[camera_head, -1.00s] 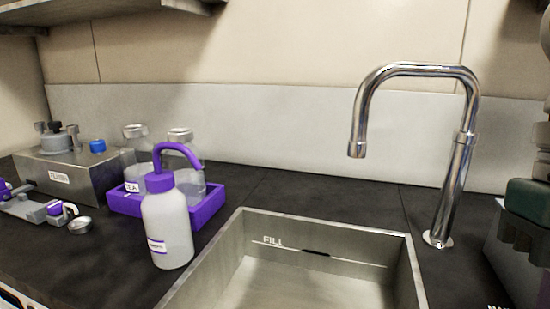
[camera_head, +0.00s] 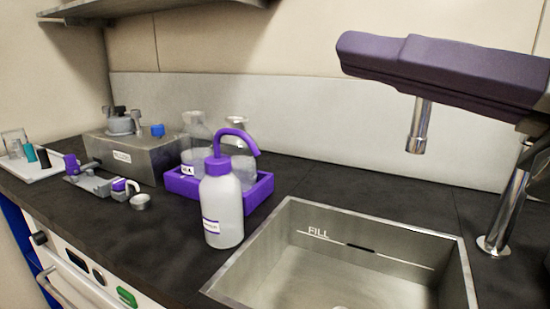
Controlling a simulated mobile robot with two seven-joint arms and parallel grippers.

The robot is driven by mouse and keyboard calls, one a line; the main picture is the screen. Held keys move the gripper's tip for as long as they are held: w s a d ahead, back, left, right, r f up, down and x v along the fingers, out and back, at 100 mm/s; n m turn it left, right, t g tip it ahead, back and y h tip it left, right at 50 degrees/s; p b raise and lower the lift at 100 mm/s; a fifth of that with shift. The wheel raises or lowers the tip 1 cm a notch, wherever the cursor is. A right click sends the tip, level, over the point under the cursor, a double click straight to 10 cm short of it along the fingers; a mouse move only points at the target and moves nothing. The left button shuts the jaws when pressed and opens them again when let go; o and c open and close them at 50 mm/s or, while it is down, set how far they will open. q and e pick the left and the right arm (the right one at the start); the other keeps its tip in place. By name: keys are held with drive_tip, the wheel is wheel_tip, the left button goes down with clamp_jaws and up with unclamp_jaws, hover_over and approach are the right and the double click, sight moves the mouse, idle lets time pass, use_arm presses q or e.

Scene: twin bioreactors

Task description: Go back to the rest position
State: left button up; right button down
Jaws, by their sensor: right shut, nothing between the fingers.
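My right gripper (camera_head: 352,60) comes in from the right at the upper right of the head view, dark purple, above the sink. It is shut with nothing in it. It hides the upper bend of the chrome faucet (camera_head: 419,128). My left gripper is not in view.
A metal sink (camera_head: 345,245) is sunk into the dark counter (camera_head: 130,235). Left of it stand a white wash bottle (camera_head: 224,208) with a purple spout and a purple tray (camera_head: 262,188) with glass bottles. A metal device (camera_head: 125,158) stands farther left. A shelf (camera_head: 150,6) hangs above.

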drive_tip(key=w+d+f+m+t+h, duration=0.2)
drive_tip(key=d+f+m+h, duration=0.3)
drive_tip(key=d+m+h, duration=0.4)
drive_tip(key=w+d+f+m+t+h, duration=0.1)
drive_tip(key=d+f+m+h, duration=0.5)
drive_tip(key=m, duration=0.4)
drive_tip(key=s+d+f+m+g+h, duration=0.2)
drive_tip(key=s+d+f+m+g, duration=0.1)
drive_tip(key=s+d+f, duration=0.1)
drive_tip(key=s+d+f+m+g+h, duration=0.2)
drive_tip(key=s+d+f+m+g, duration=0.1)
drive_tip(key=s, duration=0.3)
drive_tip(key=s+d+f+m+g+h, duration=0.2)
drive_tip(key=s+d+f+m+g, duration=0.2)
drive_tip(key=s+d+m, duration=0.1)
drive_tip(key=shift+s+d+f, duration=0.3)
drive_tip(key=shift+s+d, duration=0.05)
drive_tip(key=s+a+f+m+g+y, duration=0.1)
drive_tip(key=a+f+m+y, duration=0.15)
drive_tip(key=a, duration=0.55)
drive_tip(key=s+a+f+m+g+y, duration=0.1)
drive_tip(key=s+a+m+y, duration=0.2)
drive_tip(key=a, duration=0.5)
wheel_tip(320, 180, up, 52)
drive_tip(key=w+p, duration=0.1)
drive_tip(key=p, duration=5.2)
drive_tip(key=shift+w+r+m, duration=0.15)
drive_tip(key=shift+w+m, duration=0.1)
drive_tip(key=shift+m, duration=0.2)
